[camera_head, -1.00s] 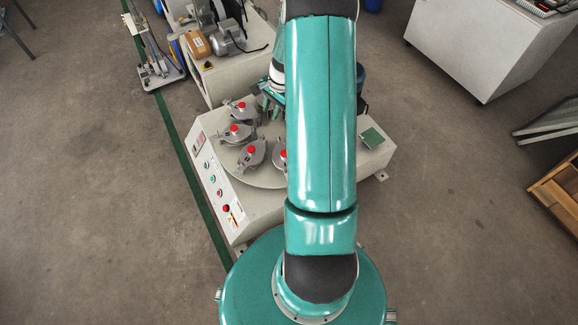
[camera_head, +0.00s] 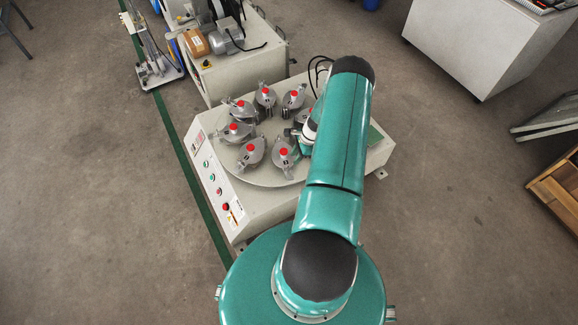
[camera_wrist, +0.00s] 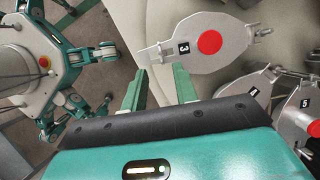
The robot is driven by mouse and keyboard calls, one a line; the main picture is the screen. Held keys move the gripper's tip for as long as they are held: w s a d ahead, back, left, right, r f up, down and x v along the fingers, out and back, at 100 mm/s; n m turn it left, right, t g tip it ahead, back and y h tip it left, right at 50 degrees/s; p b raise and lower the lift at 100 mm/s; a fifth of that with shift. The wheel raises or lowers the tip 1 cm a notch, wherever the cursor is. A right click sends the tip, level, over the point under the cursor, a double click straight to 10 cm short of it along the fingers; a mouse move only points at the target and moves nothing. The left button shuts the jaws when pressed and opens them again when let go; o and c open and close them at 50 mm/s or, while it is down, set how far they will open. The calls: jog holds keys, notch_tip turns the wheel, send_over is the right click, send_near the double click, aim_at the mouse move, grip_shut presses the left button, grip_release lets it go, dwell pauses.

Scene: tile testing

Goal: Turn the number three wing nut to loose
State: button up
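In the wrist view the number three jar (camera_wrist: 218,45) has a grey lid with a red round top and a black "3" label. A flat silver wing nut piece (camera_wrist: 151,55) sticks out from its left end. My gripper (camera_wrist: 160,72) has its two green fingers apart, with nothing seen between them. The fingertips lie just below the wing nut piece in the picture; whether they touch it I cannot tell.
Jars numbered 4 (camera_wrist: 250,105) and 5 (camera_wrist: 300,118) sit close at the right in the wrist view. The round turntable (camera_head: 225,160) carries several similar jars. A control panel (camera_head: 220,185) runs along the machine's left side. Open floor lies left and right.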

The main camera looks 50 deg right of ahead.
aim_at(288, 168)
jog(key=x, duration=0.7)
jog(key=shift+a+f, duration=0.1)
jog(key=shift+f, duration=0.3)
grip_shut()
